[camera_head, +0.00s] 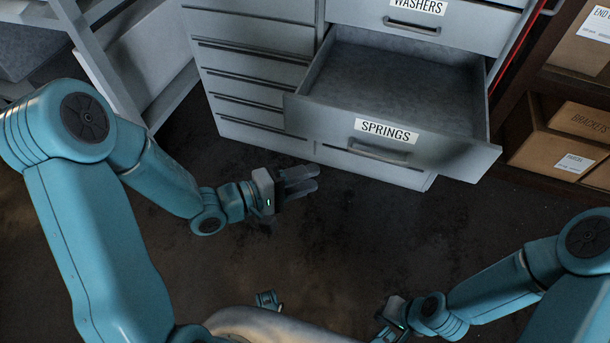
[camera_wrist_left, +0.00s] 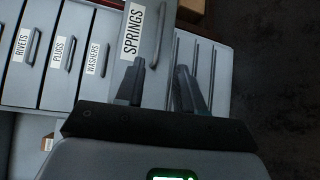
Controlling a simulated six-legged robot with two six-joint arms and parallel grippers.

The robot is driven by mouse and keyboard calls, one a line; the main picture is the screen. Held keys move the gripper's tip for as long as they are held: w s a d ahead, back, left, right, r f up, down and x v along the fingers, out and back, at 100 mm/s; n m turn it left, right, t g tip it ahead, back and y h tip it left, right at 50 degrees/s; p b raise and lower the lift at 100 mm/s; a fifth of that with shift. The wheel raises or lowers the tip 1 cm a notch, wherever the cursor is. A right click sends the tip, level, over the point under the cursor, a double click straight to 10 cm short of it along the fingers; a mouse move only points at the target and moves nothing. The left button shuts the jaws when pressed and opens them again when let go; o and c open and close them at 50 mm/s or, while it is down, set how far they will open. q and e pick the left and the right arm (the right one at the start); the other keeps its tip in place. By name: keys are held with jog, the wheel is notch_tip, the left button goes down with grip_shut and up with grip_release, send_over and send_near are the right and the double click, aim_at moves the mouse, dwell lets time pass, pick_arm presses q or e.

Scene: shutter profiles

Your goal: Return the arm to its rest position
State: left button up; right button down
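My left arm reaches in from the left in the head view. My left gripper (camera_head: 300,182) is in front of and below the open SPRINGS drawer (camera_head: 310,108), apart from it. In the left wrist view its two fingers (camera_wrist_left: 160,88) stand apart with nothing between them. My right gripper (camera_head: 392,318) is low at the bottom of the head view, mostly hidden by its own wrist, so its fingers cannot be made out. The SPRINGS drawer is pulled out and looks empty inside. Its handle (camera_head: 378,154) is free.
The grey cabinet (camera_head: 255,75) has a shut WASHERS drawer (camera_head: 455,25) above and several plain drawers at left. Shelves with cardboard boxes (camera_head: 555,150) stand at right. A grey metal rack (camera_head: 105,60) stands at the upper left. Dark floor (camera_head: 300,240) is clear between the arms.

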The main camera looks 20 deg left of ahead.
dwell(0.4)
pick_arm(q)
jog(key=s+d+f+g+y, duration=0.2)
jog(key=d+f, duration=0.1)
jog(key=f, duration=0.4)
jog(key=s+d+f+g+y, duration=0.1)
jog(key=s+d+f+g, duration=0.1)
jog(key=f, duration=0.6)
jog(key=s+a+f+m+g+y, duration=0.2)
jog(key=s+f+m+g, duration=0.2)
jog(key=s+f, duration=0.15)
jog(key=s+a+f+m+g+y, duration=0.2)
jog(key=s+f+m+g+y, duration=0.15)
jog(key=s, duration=0.25)
notch_tip(320, 180, up, 24)
jog(key=m+p, duration=0.1)
jog(key=p, duration=2.3)
jog(key=shift+d+f+h, duration=0.2)
jog(key=shift+h, duration=0.25)
